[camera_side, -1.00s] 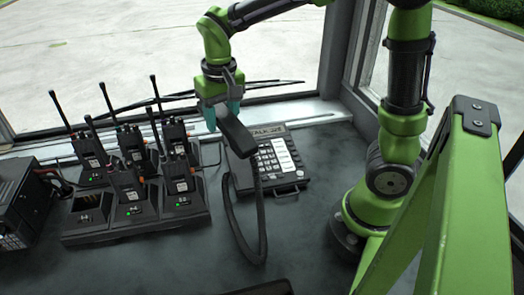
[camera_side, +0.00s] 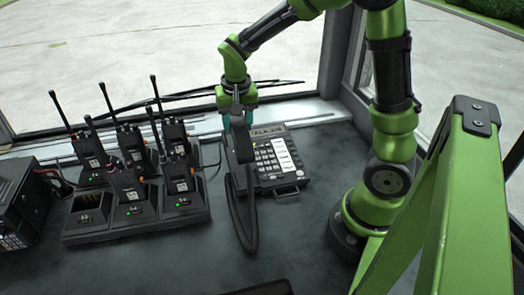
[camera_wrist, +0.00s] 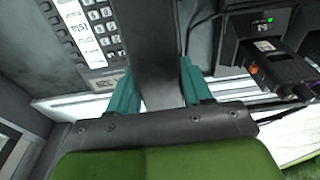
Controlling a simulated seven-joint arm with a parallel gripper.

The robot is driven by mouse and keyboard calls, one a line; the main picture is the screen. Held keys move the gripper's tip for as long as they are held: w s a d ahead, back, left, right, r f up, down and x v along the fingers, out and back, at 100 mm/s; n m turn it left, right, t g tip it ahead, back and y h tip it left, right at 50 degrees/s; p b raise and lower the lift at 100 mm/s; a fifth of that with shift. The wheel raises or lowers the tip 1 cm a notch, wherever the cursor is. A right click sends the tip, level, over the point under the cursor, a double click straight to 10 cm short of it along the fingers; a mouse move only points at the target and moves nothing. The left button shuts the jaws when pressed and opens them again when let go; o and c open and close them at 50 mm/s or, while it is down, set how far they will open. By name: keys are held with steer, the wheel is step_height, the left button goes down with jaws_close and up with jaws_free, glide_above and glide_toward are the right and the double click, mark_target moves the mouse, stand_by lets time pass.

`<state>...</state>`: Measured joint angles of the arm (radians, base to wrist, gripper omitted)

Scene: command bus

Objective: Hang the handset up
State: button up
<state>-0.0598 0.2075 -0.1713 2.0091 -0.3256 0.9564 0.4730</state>
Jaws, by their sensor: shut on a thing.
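The black handset (camera_side: 240,141) is held in my gripper (camera_side: 237,122), whose teal fingers are shut on it. The handset is over the left side of the desk phone (camera_side: 279,162), where the cradle is; it hides that side, and I cannot tell whether it touches. Its thick cord (camera_side: 248,215) loops down toward the front of the desk. In the wrist view the handset (camera_wrist: 154,60) runs between the two teal fingers of my gripper (camera_wrist: 160,88), with the phone's keypad (camera_wrist: 85,30) to the left.
A charging rack (camera_side: 135,222) with several upright radios stands left of the phone; one front slot is empty. A black radio unit (camera_side: 22,205) sits at the far left. The window ledge (camera_side: 310,114) runs behind. The desk right of the phone is clear.

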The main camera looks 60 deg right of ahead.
steer(key=shift+f, duration=3.45)
steer(key=shift+f, duration=0.1)
steer(key=o, duration=1.3)
